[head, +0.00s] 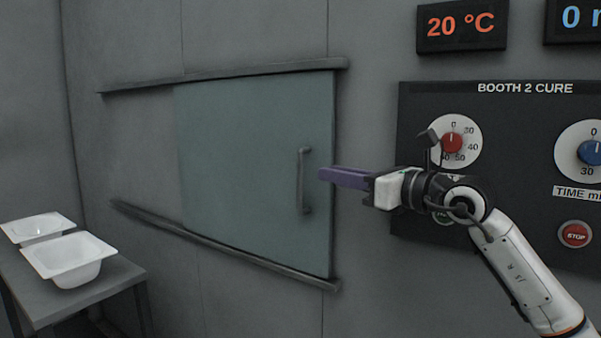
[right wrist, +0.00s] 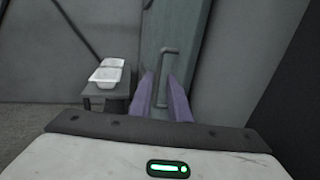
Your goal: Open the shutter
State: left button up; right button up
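The shutter (head: 245,165) is a flat grey-green sliding panel between an upper rail and a lower rail on the grey wall. Its vertical bar handle (head: 304,182) is near its right edge. In the right wrist view the handle (right wrist: 162,75) stands ahead, between the lines of the two fingers. My right gripper (head: 324,174) has purple fingers and points left at the handle, just to its right in the head view. In the right wrist view its fingers (right wrist: 164,88) are apart with nothing between them. Whether they reach around the bar is unclear. My left gripper is not in view.
A control panel (head: 408,235) with red and blue dials and a stop button (head: 575,234) is on the wall at right, behind my right arm. A grey table (head: 120,275) with two white basins (head: 70,250) stands at lower left.

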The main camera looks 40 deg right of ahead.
aim_at(302, 168)
jog(key=w+p, duration=0.1)
jog(key=w, duration=0.2)
jog(key=w+a+p, duration=0.1)
jog(key=w, duration=0.2)
jog(key=w+a+p, duration=0.1)
jog(key=w, duration=0.2)
jog(key=shift+w, duration=0.4)
grip_shut()
